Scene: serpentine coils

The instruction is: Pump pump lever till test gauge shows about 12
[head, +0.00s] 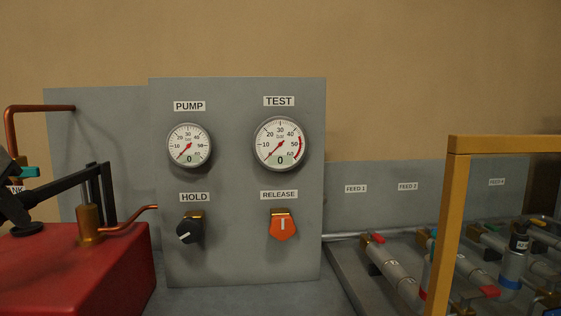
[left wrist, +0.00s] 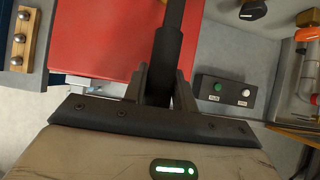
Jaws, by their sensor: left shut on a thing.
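The pump is a red box (head: 85,268) with a brass post (head: 90,226) and a black lever (head: 75,183) slanting down to the left. The test gauge (head: 280,144) is on the grey panel, its needle low left and its display at 0. The pump gauge (head: 189,145) also shows 0. In the left wrist view, my left gripper (left wrist: 160,82) is shut around the black lever's grip (left wrist: 167,50), above the red box. In the head view only a dark part of it shows at the left edge. My right gripper is in neither view.
Below the gauges are a black hold knob (head: 188,231) and an orange release knob (head: 283,225). A yellow frame (head: 442,225) and pipes with valves (head: 395,268) stand at the right. The left wrist view shows a button box (left wrist: 224,90) and a wooden strip with steel balls (left wrist: 24,39).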

